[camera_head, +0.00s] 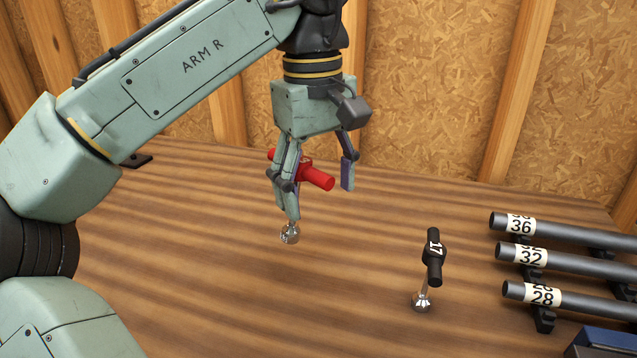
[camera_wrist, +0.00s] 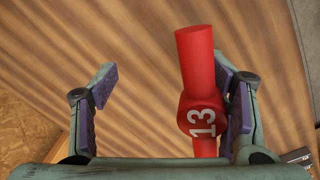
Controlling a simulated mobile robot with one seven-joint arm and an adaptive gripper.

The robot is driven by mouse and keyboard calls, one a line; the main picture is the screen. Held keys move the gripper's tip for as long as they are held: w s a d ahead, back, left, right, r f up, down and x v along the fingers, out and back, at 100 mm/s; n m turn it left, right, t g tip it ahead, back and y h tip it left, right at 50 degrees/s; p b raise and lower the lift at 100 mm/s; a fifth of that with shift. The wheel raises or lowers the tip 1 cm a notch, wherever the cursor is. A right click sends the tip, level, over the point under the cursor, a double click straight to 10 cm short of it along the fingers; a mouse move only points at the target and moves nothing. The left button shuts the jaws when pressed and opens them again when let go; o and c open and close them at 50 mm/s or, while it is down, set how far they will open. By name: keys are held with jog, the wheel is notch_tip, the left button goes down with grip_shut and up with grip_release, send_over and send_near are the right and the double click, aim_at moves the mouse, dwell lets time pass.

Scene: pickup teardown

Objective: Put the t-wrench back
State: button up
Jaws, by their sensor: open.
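A red t-wrench (camera_head: 318,179) marked 13 stands upright on the wooden table, its crossbar raised and its shiny socket (camera_head: 289,234) at the bottom. My gripper (camera_head: 319,190) is open above the table and points down, with the red crossbar at its fingers. In the wrist view, the red t-wrench (camera_wrist: 200,115) lies between the open fingers of my gripper (camera_wrist: 172,90), close beside the right finger. The left finger is well apart from it. Whether the right finger touches it I cannot tell. A finger hides part of the wrench in the head view.
A black t-wrench (camera_head: 434,257) marked 17 stands to the right. Grey tubes marked 36 (camera_head: 560,232), 32 (camera_head: 565,264) and 28 (camera_head: 570,303) lie on black holders at the far right. A blue object (camera_head: 603,343) is at the lower right corner. A wooden wall stands behind.

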jog(key=o, duration=0.7)
jog(key=shift+f, duration=0.1)
